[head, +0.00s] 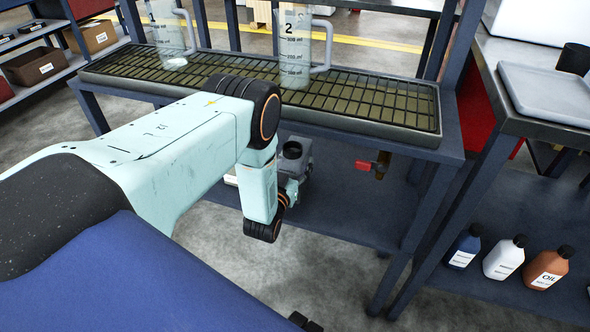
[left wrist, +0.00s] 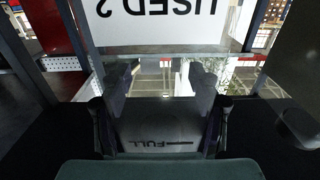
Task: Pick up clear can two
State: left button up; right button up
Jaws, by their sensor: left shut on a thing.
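In the left wrist view my left gripper (left wrist: 160,92) is shut, with its two dark fingers on either side of a pale see-through thing marked FULL (left wrist: 165,143). I take this to be a clear can, but its outline is hard to make out. A white sign reading USED 2 (left wrist: 165,22) appears upside down just beyond it. A clear jug marked 2 (head: 293,48) stands on the grating. My right gripper is out of view.
Another clear jug marked 1 (head: 168,30) stands on the grated tray (head: 390,105) at left. A red-handled valve (head: 375,166) hangs below the bench. A grey tray (head: 550,92) is on the right-hand table, with several bottles (head: 503,258) below. The lower shelf (head: 345,215) has free room.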

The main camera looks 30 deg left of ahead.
aim_at(295, 142)
pick_arm(q)
jog(key=c, duration=0.4)
notch_tip(295, 142, up, 10)
jog(key=p, duration=0.4)
jog(key=shift+p, duration=0.35)
